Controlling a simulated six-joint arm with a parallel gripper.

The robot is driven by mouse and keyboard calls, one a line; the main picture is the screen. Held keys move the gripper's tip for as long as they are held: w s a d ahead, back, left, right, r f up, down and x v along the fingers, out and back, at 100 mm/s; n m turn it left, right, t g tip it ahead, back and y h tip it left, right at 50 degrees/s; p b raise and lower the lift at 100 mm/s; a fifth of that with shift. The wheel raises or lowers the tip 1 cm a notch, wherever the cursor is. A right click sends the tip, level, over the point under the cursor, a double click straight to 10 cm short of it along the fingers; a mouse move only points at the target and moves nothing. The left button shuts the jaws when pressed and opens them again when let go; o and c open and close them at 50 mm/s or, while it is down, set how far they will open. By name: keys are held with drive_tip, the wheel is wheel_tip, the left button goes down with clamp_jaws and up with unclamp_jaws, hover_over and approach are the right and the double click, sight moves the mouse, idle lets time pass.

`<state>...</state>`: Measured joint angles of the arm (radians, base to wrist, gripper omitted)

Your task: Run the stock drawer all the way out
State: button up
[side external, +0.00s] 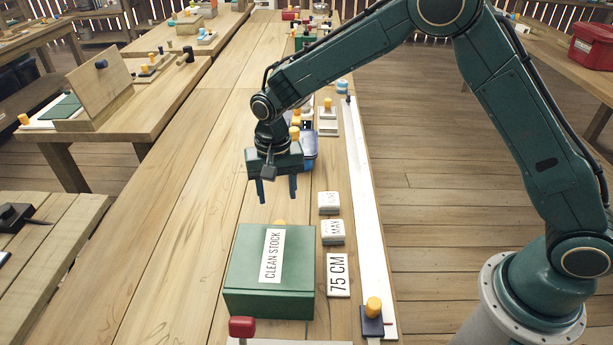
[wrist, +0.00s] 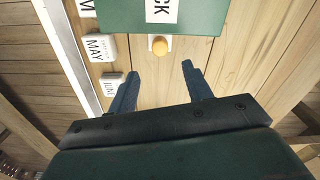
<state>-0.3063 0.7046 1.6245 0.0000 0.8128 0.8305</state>
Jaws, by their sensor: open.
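A green box (side external: 250,290) labelled CLEAN STOCK (side external: 272,255) sits on the bench; its green top also shows at the top of the wrist view (wrist: 120,15). A yellow-orange round knob (wrist: 159,46) shows at the box's far side, close to its edge; only its top shows in the side view (side external: 280,222). No gap between a drawer and the box is visible, and the drawer front is hidden. My gripper (side external: 277,191) is open and empty, above the bench beyond the knob side. In the wrist view its fingers (wrist: 159,73) point towards the knob, apart from it.
A long white strip (side external: 365,200) runs along the bench's right edge. A red knob (side external: 241,326) stands at the near side. Bench left of the box is clear.

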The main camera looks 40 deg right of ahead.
wheel_tip(320, 180, down, 12)
drive_tip(key=shift+r, duration=0.25)
idle(0.3)
drive_tip(key=shift+c, duration=0.4)
drive_tip(key=c, duration=0.9)
drive_tip(key=w+d, duration=1.1)
drive_tip(key=shift+w+d, duration=0.3)
drive_tip(key=shift+d, duration=0.05)
drive_tip(key=o, duration=1)
wheel_tip(320, 180, up, 14)
drive_tip(key=shift+f, duration=0.1)
